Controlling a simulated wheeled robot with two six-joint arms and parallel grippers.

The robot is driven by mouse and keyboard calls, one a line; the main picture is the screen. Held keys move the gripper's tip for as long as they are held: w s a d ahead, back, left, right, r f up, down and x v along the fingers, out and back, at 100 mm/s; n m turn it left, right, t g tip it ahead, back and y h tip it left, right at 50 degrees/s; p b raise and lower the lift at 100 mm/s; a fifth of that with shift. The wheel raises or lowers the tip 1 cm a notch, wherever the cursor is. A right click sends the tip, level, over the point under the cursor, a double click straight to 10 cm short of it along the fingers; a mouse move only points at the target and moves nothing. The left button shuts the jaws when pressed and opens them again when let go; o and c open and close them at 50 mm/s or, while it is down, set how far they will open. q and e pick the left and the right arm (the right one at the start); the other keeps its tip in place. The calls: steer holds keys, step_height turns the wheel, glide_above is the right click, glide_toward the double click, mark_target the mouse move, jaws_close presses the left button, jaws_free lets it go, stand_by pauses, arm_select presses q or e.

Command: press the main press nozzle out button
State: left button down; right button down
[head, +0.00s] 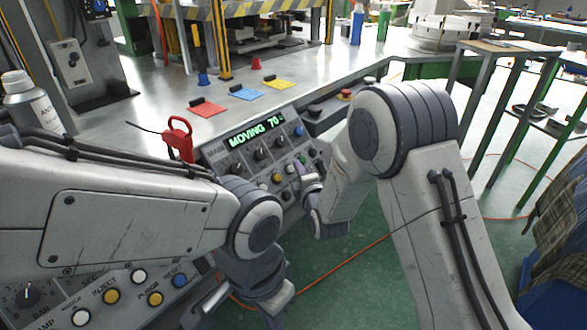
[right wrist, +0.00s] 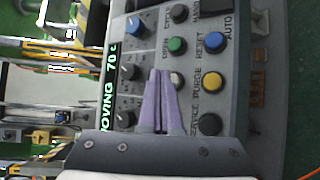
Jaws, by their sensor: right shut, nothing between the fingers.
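The main press panel (head: 232,157) is a grey box with knobs, coloured buttons and a green display reading MOVING 70. My right gripper (head: 300,170) is over its right part. In the right wrist view its purple fingers (right wrist: 161,74) are shut together with nothing between them. Their tips are beside a pale button (right wrist: 178,80), partly hidden; I cannot read its label or tell whether they touch it. A green button (right wrist: 176,45), blue RESET button (right wrist: 214,42) and yellow PURGE button (right wrist: 212,81) are nearby. My left gripper is low in the head view, its fingers unclear.
A second panel (head: 97,277) with white, yellow and blue buttons is at lower left, partly behind my left arm. A red padlock-like piece (head: 178,138) stands at the main panel's left. Red, blue and yellow mats (head: 278,84) lie on the metal table (head: 330,75).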

steer(key=s+d+r+p, duration=0.1)
steer(key=s+d+r, duration=0.1)
steer(key=d+r, duration=0.1)
steer(key=shift+s+r+p, duration=0.1)
steer(key=shift+s+p, duration=0.05)
steer(key=shift+p, duration=0.25)
stand_by(0.6)
